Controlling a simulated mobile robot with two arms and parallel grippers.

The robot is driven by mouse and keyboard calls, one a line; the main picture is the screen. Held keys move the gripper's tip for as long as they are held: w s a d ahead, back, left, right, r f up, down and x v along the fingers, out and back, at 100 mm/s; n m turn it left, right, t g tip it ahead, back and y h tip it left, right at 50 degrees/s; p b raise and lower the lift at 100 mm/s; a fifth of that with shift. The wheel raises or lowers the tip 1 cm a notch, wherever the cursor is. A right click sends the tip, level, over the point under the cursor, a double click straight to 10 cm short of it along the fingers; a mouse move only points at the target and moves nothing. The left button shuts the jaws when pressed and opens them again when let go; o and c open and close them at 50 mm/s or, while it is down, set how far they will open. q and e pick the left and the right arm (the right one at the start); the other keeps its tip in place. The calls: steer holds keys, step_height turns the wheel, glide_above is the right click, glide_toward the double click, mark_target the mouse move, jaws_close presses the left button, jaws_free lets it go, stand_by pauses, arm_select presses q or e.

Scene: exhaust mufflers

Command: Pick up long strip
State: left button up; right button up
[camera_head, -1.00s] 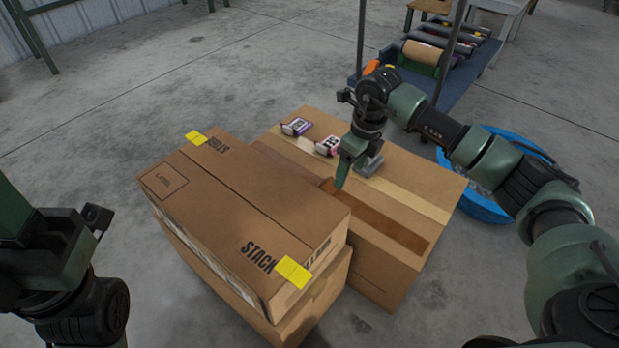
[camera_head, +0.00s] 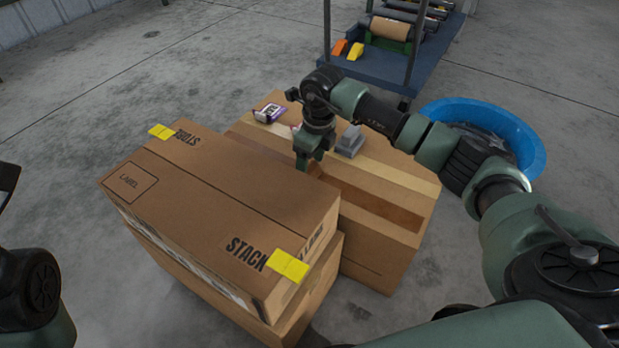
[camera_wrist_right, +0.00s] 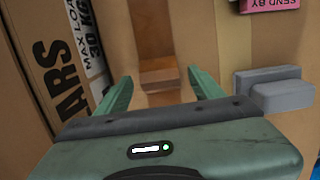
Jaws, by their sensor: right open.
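A long dark brown strip (camera_head: 382,207) lies along the top of the cardboard box (camera_head: 385,260) at the right, beside a paler strip (camera_head: 405,176). Only parts of my left arm show at the left edge.
A taller cardboard stack (camera_head: 215,195) with yellow tabs stands close to the left. A grey block (camera_head: 350,141) and a small purple-white box (camera_head: 270,112) sit on the box. A blue tub (camera_head: 535,150) and a blue cart (camera_head: 375,65) stand beyond on open floor.

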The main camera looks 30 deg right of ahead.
steer(key=c, duration=1.4)
